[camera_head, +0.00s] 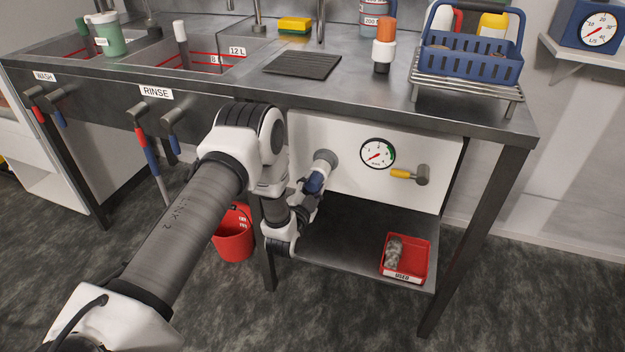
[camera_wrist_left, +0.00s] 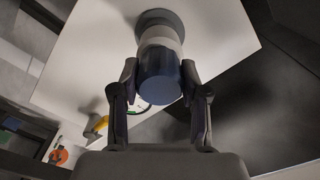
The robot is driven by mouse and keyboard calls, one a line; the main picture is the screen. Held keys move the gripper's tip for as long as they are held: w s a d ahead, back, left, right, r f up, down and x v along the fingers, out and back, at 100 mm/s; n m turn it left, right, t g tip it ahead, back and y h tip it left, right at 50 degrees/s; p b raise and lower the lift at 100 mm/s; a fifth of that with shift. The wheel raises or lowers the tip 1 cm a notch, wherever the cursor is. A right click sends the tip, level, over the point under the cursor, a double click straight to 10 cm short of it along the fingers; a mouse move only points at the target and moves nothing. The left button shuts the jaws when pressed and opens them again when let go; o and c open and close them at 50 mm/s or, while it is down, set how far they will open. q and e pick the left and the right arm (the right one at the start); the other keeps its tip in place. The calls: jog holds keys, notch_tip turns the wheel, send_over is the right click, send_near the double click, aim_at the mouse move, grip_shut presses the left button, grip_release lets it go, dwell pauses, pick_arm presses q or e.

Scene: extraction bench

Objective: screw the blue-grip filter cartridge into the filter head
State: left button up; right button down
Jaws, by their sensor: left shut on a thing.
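The blue-grip filter cartridge (camera_head: 315,183) is in front of the white panel under the bench. In the left wrist view its blue grip (camera_wrist_left: 160,78) is between the fingers, with its pale upper part against the grey filter head (camera_wrist_left: 160,20). The filter head (camera_head: 326,158) also shows in the head view, sticking out from the panel. Cartridge and head look in line and touching; how far the thread is engaged is hidden. My left gripper (camera_wrist_left: 158,72) is shut on the blue grip; in the head view it (camera_head: 308,196) is partly hidden by its own wrist. My right gripper is out of view.
The panel (camera_head: 345,185) carries a pressure gauge (camera_head: 377,153) and a yellow-handled valve (camera_head: 408,174). A red USED tray (camera_head: 407,275) holding a grey item stands on the lower shelf (camera_head: 345,262). A red bucket (camera_head: 232,240) is on the floor. An orange-topped cartridge (camera_head: 384,46) stands on the bench.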

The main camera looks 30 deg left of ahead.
pick_arm(q)
jog(key=o, duration=1.4)
jog(key=shift+c, duration=0.2)
jog(key=v, duration=1.2)
jog(key=shift+f, duration=0.1)
